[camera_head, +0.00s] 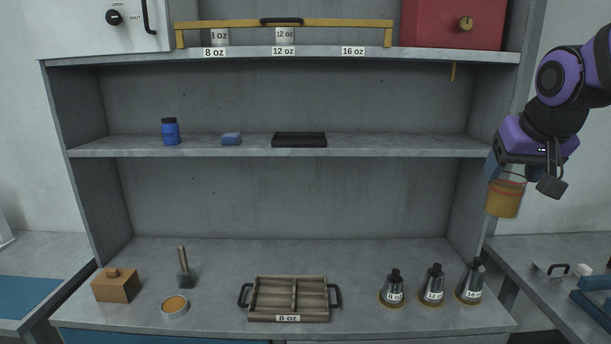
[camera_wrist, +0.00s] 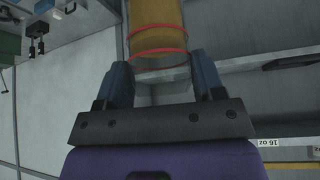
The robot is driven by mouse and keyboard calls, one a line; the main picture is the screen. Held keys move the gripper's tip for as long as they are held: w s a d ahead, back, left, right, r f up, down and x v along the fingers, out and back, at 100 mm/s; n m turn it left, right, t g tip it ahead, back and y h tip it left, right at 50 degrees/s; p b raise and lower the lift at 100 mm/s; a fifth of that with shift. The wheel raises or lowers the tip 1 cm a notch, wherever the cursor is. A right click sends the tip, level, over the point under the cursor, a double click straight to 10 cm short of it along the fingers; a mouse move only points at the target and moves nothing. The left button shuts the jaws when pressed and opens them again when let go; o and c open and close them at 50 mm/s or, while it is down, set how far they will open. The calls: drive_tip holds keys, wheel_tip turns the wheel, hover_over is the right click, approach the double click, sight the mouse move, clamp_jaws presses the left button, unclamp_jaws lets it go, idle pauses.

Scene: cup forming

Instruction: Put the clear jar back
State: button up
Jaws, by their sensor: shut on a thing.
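The clear jar (camera_head: 504,199) is at the right in the head view, in front of the shelf unit's right side post. It has amber contents and a reddish ring near its top. It hangs off any surface, about upright with a slight lean. My gripper (camera_head: 508,173) is above it and shut on its upper end. In the wrist view the jar (camera_wrist: 157,44) sits between my two blue fingers (camera_wrist: 160,72), with two red rings around it and a clear band nearest my gripper. The jar's far end is cut off in that view.
The middle shelf (camera_head: 375,147) holds a blue bottle (camera_head: 170,132), a blue block (camera_head: 231,139) and a black tray (camera_head: 299,140), with free room at right. The counter below holds a divided tray (camera_head: 289,299) and several metal cones. A right side counter (camera_head: 560,262) holds small items.

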drive_tip(key=w+a+f+n, duration=0.1)
drive_tip(key=w+f, duration=0.5)
drive_tip(key=f, duration=0.4)
drive_tip(key=w+a+f, duration=0.1)
drive_tip(key=w+f, duration=0.6)
drive_tip(key=f, duration=0.3)
wheel_tip(320, 180, down, 23)
drive_tip(key=w+a+n+y, duration=0.1)
drive_tip(key=a, duration=0.1)
drive_tip(key=shift+a, duration=0.3)
